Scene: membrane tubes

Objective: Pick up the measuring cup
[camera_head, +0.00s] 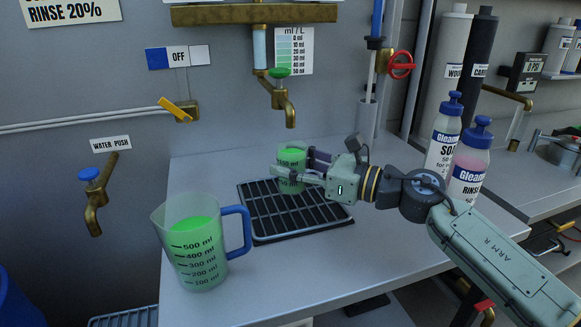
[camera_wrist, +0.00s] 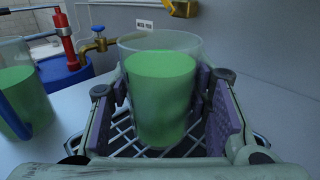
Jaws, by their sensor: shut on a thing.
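A small clear measuring cup (camera_head: 291,157) with green liquid and dark volume marks is at the drain grate under the brass tap. My gripper (camera_head: 300,170) reaches in from the right, with its fingers on both sides of this cup. In the wrist view the cup (camera_wrist: 160,95) stands upright between the purple finger pads, which are shut on it. I cannot tell whether its base touches the grate. A larger measuring jug (camera_head: 203,250) with green liquid and a blue handle stands apart at the front left of the counter. It also shows in the wrist view (camera_wrist: 22,95).
A black drain grate (camera_head: 265,225) lies on the grey counter (camera_head: 350,260). The brass tap (camera_head: 285,100) hangs above the held cup. Two blue-capped bottles, soap (camera_head: 443,140) and rinse (camera_head: 469,168), stand behind my arm at right. The counter's front middle is clear.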

